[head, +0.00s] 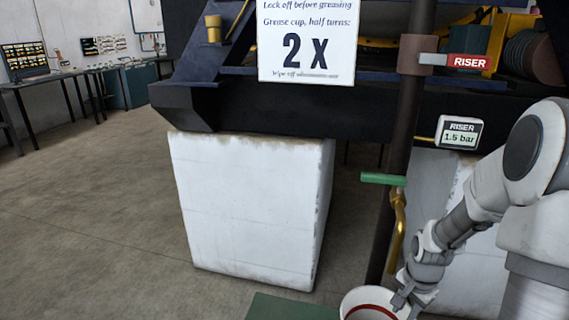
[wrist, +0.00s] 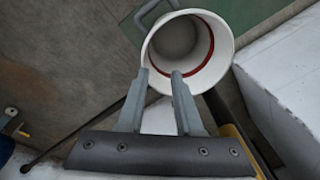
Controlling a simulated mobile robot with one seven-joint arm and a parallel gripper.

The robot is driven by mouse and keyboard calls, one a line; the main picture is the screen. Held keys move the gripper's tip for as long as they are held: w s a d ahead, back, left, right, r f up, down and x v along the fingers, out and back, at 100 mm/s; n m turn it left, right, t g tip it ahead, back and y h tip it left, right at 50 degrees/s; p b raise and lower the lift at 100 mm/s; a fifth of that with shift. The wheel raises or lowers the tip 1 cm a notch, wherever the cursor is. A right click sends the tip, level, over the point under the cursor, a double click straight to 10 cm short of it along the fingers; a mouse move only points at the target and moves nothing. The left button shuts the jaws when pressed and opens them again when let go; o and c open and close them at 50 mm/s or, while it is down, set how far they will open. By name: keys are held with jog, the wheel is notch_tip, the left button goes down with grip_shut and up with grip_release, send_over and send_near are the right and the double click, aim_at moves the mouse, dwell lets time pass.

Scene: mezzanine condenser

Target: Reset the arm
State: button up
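My gripper (head: 402,298) hangs low at the right of the head view, at the end of my bent arm. In the wrist view my gripper (wrist: 158,74) has its two grey fingers apart, with nothing clearly held between them. A white bucket (head: 352,298) with a red line inside is right by the fingers. In the wrist view the bucket (wrist: 222,65) opens toward the camera, and the fingertips overlap its near rim. I cannot tell whether they touch it. The bucket looks empty.
A dark riser pipe (head: 396,150) with a green lever (head: 383,179) and brass spout (head: 398,225) stands beside my arm. A gauge (head: 459,133) reads 1.5 bar. A white block (head: 245,210) supports the dark frame. A green mat (head: 285,308) lies below. Floor at left is clear.

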jog(key=s+a+r+n+t, duration=0.2)
jog(key=s+a+r+n, duration=0.25)
jog(key=a+r, duration=0.5)
jog(key=s+a+r+n+t, duration=0.1)
jog(key=s+a+r+n, duration=0.35)
jog(key=r, duration=0.85)
jog(key=s+a+r+n+t, duration=0.1)
jog(key=s+r+n, duration=0.1)
jog(key=s, duration=0.4)
notch_tip(320, 180, up, 16)
jog(key=p, duration=1.4)
jog(key=shift+s+a+f+n+p, duration=0.15)
jog(key=shift+s+f+n+p, duration=0.15)
jog(key=shift+s+p, duration=0.15)
